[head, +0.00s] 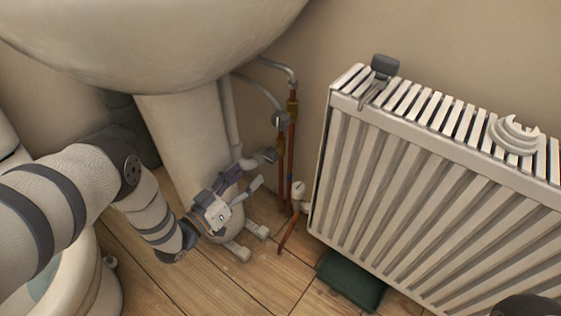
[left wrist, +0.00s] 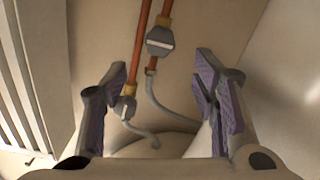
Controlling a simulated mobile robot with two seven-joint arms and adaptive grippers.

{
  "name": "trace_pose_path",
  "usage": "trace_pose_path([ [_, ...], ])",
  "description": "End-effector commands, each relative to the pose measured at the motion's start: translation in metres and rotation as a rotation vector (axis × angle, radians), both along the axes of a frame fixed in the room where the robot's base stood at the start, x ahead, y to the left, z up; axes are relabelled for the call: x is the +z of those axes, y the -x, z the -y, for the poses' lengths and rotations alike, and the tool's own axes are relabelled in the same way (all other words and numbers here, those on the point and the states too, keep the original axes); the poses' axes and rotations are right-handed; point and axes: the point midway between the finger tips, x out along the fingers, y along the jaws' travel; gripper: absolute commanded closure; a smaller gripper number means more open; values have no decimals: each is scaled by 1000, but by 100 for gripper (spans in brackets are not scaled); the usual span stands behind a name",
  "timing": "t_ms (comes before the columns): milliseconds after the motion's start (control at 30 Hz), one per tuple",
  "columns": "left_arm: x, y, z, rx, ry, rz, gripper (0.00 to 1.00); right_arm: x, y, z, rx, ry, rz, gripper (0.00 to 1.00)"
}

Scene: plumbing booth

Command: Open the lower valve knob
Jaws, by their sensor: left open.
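The lower valve knob (head: 268,156) is a small grey knob on a copper pipe behind the sink pedestal. In the left wrist view the lower valve knob (left wrist: 160,40) shows ahead, in line with the gap between the fingers and apart from them. The upper valve knob (head: 281,120) sits above it in the head view; it also shows in the left wrist view (left wrist: 125,108), near the left finger. My left gripper (head: 246,178) is open and empty, just short of the lower knob. My right gripper is not in view.
The sink pedestal (head: 185,140) stands close to the left of the valves. A white radiator (head: 420,180) stands to the right, with a thin copper pipe (head: 288,235) near its lower left corner. A dark green box (head: 350,280) lies on the floor below it.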

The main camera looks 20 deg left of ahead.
Motion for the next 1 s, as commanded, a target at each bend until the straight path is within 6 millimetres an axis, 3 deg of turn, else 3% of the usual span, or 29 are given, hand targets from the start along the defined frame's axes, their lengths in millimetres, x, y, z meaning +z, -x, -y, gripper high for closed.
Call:
trace_pose_path([
  [200,-4,-53,20,-1,0,-2,46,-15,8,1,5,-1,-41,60],
  [400,-3,-88,32,2,-1,-5,46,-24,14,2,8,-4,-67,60],
  [767,0,-97,36,2,-1,-6,46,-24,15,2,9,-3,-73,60],
  [1000,0,-97,36,2,-1,-6,95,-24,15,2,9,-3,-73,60],
])
